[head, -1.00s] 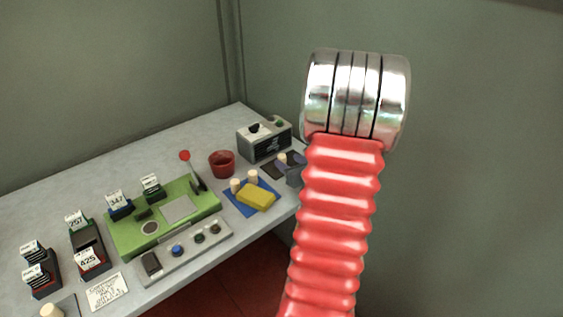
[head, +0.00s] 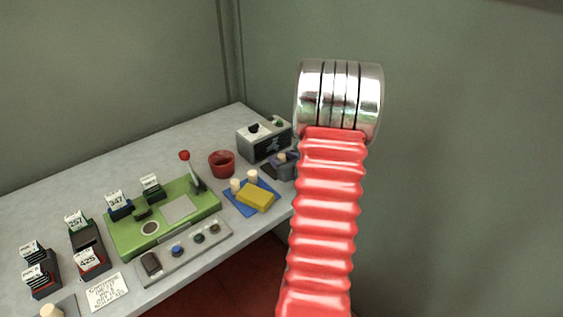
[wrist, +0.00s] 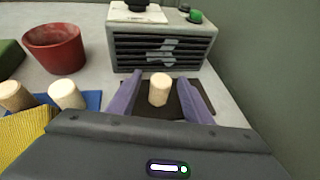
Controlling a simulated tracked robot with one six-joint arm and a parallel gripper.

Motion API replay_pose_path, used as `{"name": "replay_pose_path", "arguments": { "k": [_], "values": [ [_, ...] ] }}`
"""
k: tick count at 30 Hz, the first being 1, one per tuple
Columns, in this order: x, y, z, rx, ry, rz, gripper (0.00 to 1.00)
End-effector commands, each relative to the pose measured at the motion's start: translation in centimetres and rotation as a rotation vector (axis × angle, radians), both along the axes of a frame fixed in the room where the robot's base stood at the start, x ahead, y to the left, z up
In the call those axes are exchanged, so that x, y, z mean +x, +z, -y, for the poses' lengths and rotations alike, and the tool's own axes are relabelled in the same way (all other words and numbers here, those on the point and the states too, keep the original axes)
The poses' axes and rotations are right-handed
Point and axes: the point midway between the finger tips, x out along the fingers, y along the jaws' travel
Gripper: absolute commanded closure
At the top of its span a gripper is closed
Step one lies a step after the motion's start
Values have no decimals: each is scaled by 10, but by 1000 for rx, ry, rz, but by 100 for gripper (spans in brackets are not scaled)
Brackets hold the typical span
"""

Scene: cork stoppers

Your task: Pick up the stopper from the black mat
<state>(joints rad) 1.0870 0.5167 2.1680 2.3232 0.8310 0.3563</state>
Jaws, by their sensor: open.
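A cork stopper (wrist: 160,89) stands upright on the black mat (wrist: 205,98) in the wrist view. My gripper (wrist: 162,88) is open, with one purple finger to the left of the stopper and the other to its right; I cannot tell whether either touches it. In the head view my gripper (head: 283,163) is small and partly hidden by my arm, over the black mat (head: 268,171).
A grey vented box (wrist: 160,48) stands just behind the mat. A red pot (wrist: 55,47) is to the left. Two more corks (wrist: 66,94) stand on a blue mat (wrist: 94,98) beside a yellow sponge (wrist: 25,140). The table edge is near on the right.

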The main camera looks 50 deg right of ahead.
Motion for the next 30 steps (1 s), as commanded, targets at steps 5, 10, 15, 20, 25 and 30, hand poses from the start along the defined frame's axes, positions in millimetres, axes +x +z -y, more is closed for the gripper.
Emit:
{"name": "replay_pose_path", "arguments": {
  "k": [5, 10, 15, 20, 25, 30],
  "values": [
    [7, -3, 3, 0, -1, 0, 54],
    [6, -3, 3, 0, -1, 0, 54],
    [6, -3, 3, 0, -1, 0, 54],
    [6, -3, 3, 0, -1, 0, 56],
    [6, -3, 3, 0, -1, 0, 68],
    [6, -3, 3, 0, -1, 0, 80]
  ]
}}
